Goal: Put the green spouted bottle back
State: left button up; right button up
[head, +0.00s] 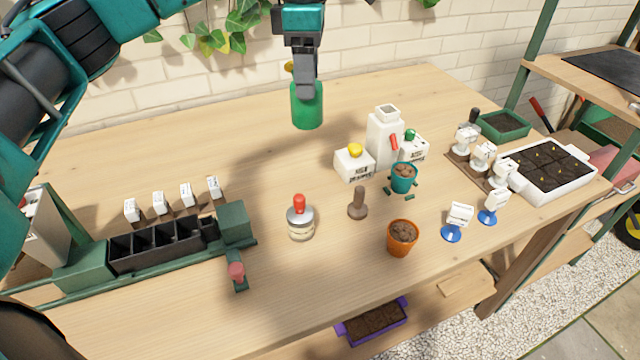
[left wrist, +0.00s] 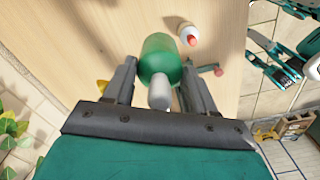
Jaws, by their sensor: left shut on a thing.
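The green spouted bottle (head: 307,108) hangs upright below my left gripper (head: 305,88) in the head view, over the back middle of the wooden table. My left gripper is shut on its upper part. In the left wrist view the bottle's green body (left wrist: 160,58) and pale grey neck (left wrist: 160,92) lie between the two fingers. A yellow tip (head: 288,66) shows beside the gripper, apparently the spout. The fingers hide part of the bottle's top. I cannot tell how far its base is above the table. My right gripper is not visible.
White blocks with yellow (head: 354,162) and green knobs and a white square-necked container (head: 385,138) stand right of the bottle. Nearer are a red-knobbed jar (head: 300,220), a brown tamper (head: 358,205) and two pots (head: 402,238). A black planter row (head: 160,247) lies left. The table's back left is clear.

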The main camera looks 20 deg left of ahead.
aim_at(308, 116)
pick_arm(q)
jog(key=shift+f+b, duration=0.3)
jog(key=shift+f, duration=9.6)
jog(key=shift+f, duration=0.2)
jog(key=o, duration=1)
jog(key=shift+c, duration=0.2)
jog(key=shift+r, duration=0.25)
notch_tip(308, 116, up, 12)
jog(key=shift+f, duration=0.1)
